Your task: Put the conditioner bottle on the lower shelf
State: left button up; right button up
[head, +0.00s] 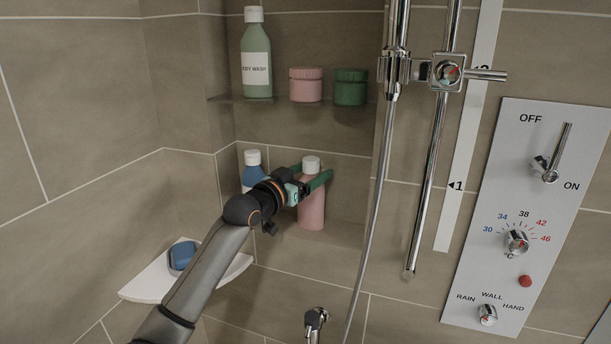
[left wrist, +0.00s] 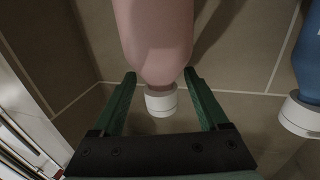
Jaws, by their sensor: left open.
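A pink bottle (head: 312,210) with a white cap stands upright in the lower part of the wall niche (head: 345,232). No label shows on it, so I cannot read whether it is the conditioner. My left gripper (head: 318,178) is open, with its green fingers at either side of the bottle's upper part. In the left wrist view the pink bottle (left wrist: 155,38) appears upside down, its cap between the tips of the open fingers (left wrist: 160,82); a gap shows on each side. My right gripper is not in view.
A blue bottle (head: 253,172) stands left of the pink one, partly behind my gripper. The glass upper shelf (head: 275,102) holds a green body wash bottle (head: 256,60), a pink jar (head: 306,85) and a green jar (head: 351,88). The shower hose (head: 375,190) hangs to the right.

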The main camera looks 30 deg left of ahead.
pick_arm(q)
jog(key=s+b, duration=0.2)
jog(key=s, duration=1)
jog(key=s+d+f+g, duration=0.2)
jog(key=d+f, duration=0.1)
jog(key=f, duration=1)
jog(key=s+d+f+g, duration=0.2)
jog(key=d+f, duration=0.1)
jog(key=f, duration=0.9)
jog(key=s+d+f+g, duration=0.2)
jog(key=s+d+f, duration=0.5)
jog(key=s+f, duration=0.2)
jog(key=s+d+f+m+g+h, duration=0.1)
jog(key=s+d+f+g, duration=0.1)
jog(key=s+d+f, duration=0.6)
notch_tip(320, 180, down, 4)
jog(key=s, duration=0.2)
jog(key=shift+s+r+g, duration=0.15)
jog(key=shift+s+g, duration=0.15)
jog(key=shift+g, duration=0.1)
